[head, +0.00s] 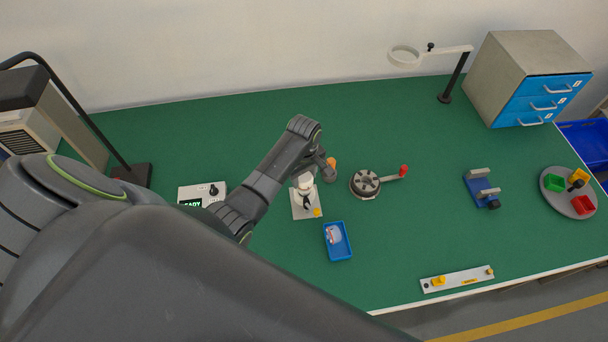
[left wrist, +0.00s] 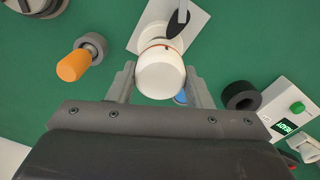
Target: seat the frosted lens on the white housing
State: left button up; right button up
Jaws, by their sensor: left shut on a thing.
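My left gripper (left wrist: 160,92) is shut on the white frosted lens (left wrist: 160,78), a smooth pale dome between its two fingers. The lens is in line with the white housing (left wrist: 158,33), with a thin reddish ring showing at the joint; whether they touch is hard to tell. The housing stands on a pale plate (left wrist: 196,22) with a dark clamp against it. In the head view my left gripper (head: 314,172) is over the plate (head: 299,214), and the lens (head: 305,181) shows as a small white shape there. My right gripper is not in view.
An orange-handled tool (left wrist: 74,65) stands beside the gripper. A blue tray (head: 348,253) with small items lies in front of the plate. A round grey fixture (head: 365,184) with a red-knobbed lever is to the right. A control box (head: 190,192) stands left.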

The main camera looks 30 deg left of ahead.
pick_arm(q)
jog(key=shift+f, duration=0.15)
dwell(0.5)
jog(key=shift+f, duration=0.45)
dwell(0.3)
jog(key=o, duration=1)
jog(key=shift+r, duration=0.1)
